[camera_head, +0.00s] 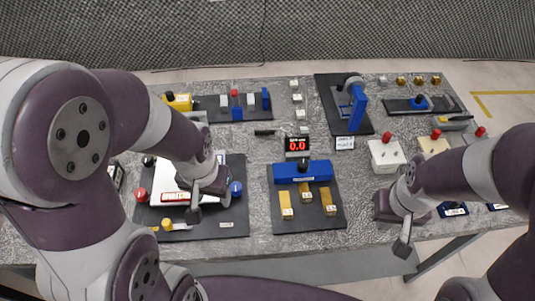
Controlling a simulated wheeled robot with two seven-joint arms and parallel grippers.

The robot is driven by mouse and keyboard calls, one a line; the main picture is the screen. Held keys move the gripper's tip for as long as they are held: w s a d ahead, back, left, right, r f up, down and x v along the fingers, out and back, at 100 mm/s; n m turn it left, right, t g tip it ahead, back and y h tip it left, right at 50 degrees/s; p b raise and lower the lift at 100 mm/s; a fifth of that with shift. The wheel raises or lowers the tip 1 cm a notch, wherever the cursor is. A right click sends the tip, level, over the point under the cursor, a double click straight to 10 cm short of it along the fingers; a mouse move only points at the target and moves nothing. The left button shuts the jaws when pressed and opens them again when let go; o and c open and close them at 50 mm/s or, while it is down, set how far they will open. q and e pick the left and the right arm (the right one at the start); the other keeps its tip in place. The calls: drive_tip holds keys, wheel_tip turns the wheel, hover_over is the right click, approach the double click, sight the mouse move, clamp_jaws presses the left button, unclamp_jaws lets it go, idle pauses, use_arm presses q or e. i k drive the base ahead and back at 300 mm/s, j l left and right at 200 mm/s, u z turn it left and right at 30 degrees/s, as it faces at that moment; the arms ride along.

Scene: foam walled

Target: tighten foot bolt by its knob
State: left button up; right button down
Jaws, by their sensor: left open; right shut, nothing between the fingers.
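On a dark board (236,215) at the left of the table is a white plate (168,180) with coloured knobs around it. I see a red knob (141,195), a blue knob (236,188), a black knob (148,161) and a yellow knob (167,224). I cannot tell which of these belongs to the foot bolt. My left gripper (195,212) is open, pointing down over the front of the plate, and hides part of it. My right gripper (403,246) is shut and empty at the table's front edge, right of the middle board.
A middle board (278,221) carries a blue block (287,172) and several yellow-brown pieces. A display (296,145) reading 0.0 stands behind it. A blue fixture (357,105) stands at the back.

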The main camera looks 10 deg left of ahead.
sight(303, 164)
drive_tip(key=i+l+u, duration=0.2)
drive_tip(key=l, duration=0.6)
drive_tip(key=l+u, duration=0.2)
drive_tip(key=l, duration=0.6)
drive_tip(key=k, duration=0.05)
